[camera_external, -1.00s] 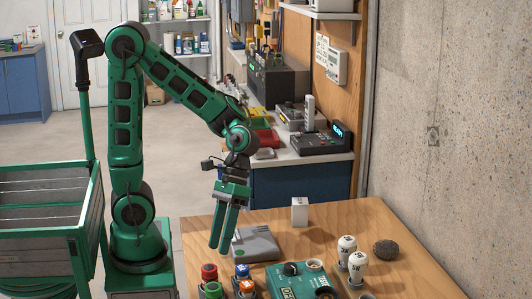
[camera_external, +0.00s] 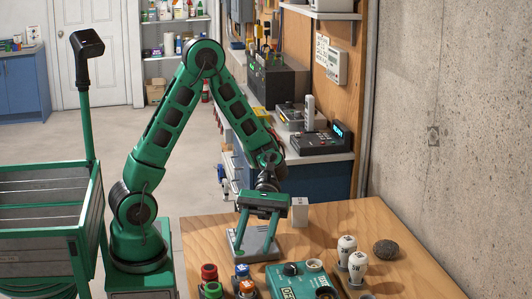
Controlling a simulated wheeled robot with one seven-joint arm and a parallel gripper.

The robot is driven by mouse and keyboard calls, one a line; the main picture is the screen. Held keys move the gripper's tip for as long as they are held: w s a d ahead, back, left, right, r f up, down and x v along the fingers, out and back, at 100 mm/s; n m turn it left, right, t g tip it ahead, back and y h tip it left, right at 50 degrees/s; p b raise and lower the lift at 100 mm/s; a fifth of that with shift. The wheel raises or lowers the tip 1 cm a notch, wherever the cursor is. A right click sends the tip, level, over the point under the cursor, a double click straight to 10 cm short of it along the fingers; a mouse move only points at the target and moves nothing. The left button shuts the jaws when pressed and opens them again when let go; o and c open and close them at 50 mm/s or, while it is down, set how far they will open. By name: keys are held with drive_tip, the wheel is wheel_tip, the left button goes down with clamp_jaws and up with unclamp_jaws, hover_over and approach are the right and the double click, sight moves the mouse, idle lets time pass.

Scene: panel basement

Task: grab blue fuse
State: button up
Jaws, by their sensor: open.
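The blue fuse (camera_external: 242,271) is a small upright cylinder with a blue top and a white marking. It stands on the wooden table in a cluster with a red fuse (camera_external: 209,272), a green fuse (camera_external: 212,290) and an orange fuse (camera_external: 247,287). My gripper (camera_external: 252,249) is open and empty, its two fingers spread apart and pointing down. In the picture it is in front of the grey flat box (camera_external: 262,238), just above and beyond the blue fuse. Its exact height over the box is hard to tell.
A teal device (camera_external: 297,277) with a black knob is right of the fuses. Two white cylinders (camera_external: 346,246) and a dark stone (camera_external: 386,250) are farther right. A white block (camera_external: 300,211) stands at the back. The wooden table (camera_external: 410,275) is clear at right.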

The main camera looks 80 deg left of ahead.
sight(244, 265)
drive_tip(key=shift+s+x, duration=0.15)
drive_tip(key=shift+x, duration=1.6)
drive_tip(key=shift+s+x, duration=0.1)
drive_tip(key=shift+x, duration=1.65)
drive_tip(key=shift+a, duration=0.15)
drive_tip(key=c, duration=1.1)
